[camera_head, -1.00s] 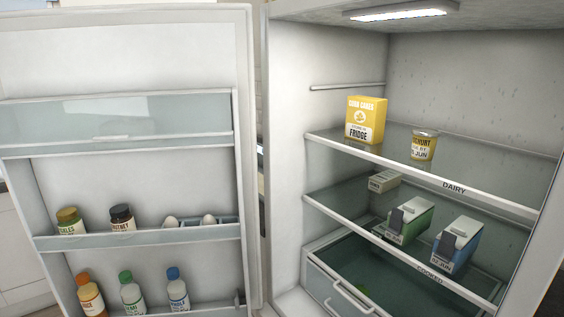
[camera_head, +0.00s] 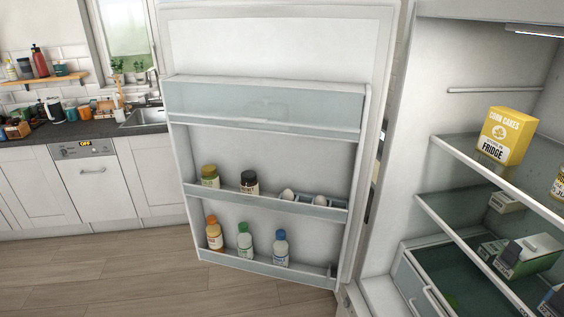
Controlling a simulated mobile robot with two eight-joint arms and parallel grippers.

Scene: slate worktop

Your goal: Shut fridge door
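The fridge door (camera_head: 272,52) stands wide open in the head view, its inner side facing me. Its hinge side is at the right, beside the fridge body (camera_head: 417,120). The door's shelves hold two jars, several bottles and some eggs in a tray. The door's free edge is at the left, over the floor. Neither of my grippers shows in the view.
Inside the fridge, a yellow box (camera_head: 506,136) stands on the upper shelf, with cartons (camera_head: 527,254) below. A kitchen counter (camera_head: 80,130) with a dishwasher (camera_head: 92,186) lies at the left. The wooden floor (camera_head: 130,268) between is clear.

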